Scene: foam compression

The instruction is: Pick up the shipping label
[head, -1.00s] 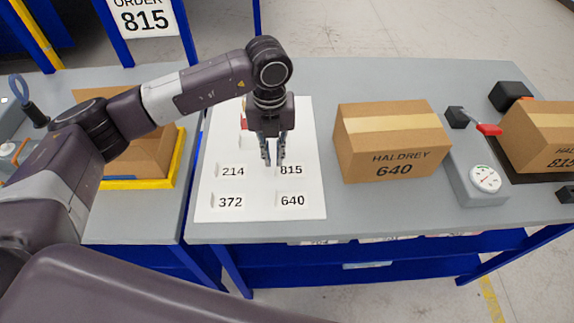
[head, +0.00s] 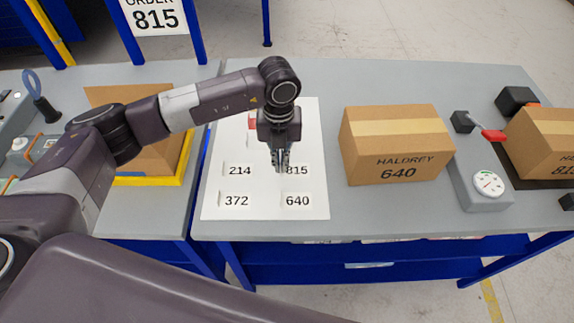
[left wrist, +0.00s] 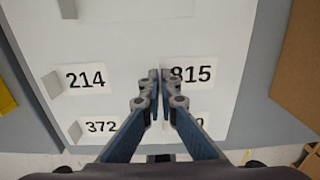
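Shipping labels with raised tabs at their left ends lie on a white sheet (head: 211,205). The 815 label (head: 299,170) is at the right of the upper row, with the 214 label (head: 238,170) to its left. The 372 label (head: 236,201) and 640 label (head: 297,201) are below. My left gripper (head: 281,166) points down at the left end of the 815 label. In the left wrist view its fingers (left wrist: 160,76) are closed together where that label's tab stands; they hide the tab. The 815 label (left wrist: 195,75) still appears flat on the sheet. My right gripper is not in view.
A HALDREY 640 box (head: 397,148) stands right of the sheet. Beyond it are a gauge unit (head: 488,184) with a red-handled lever and another box (head: 548,148). A yellow-edged tray (head: 183,165) is on the left table. An ORDER 815 sign (head: 157,18) hangs behind.

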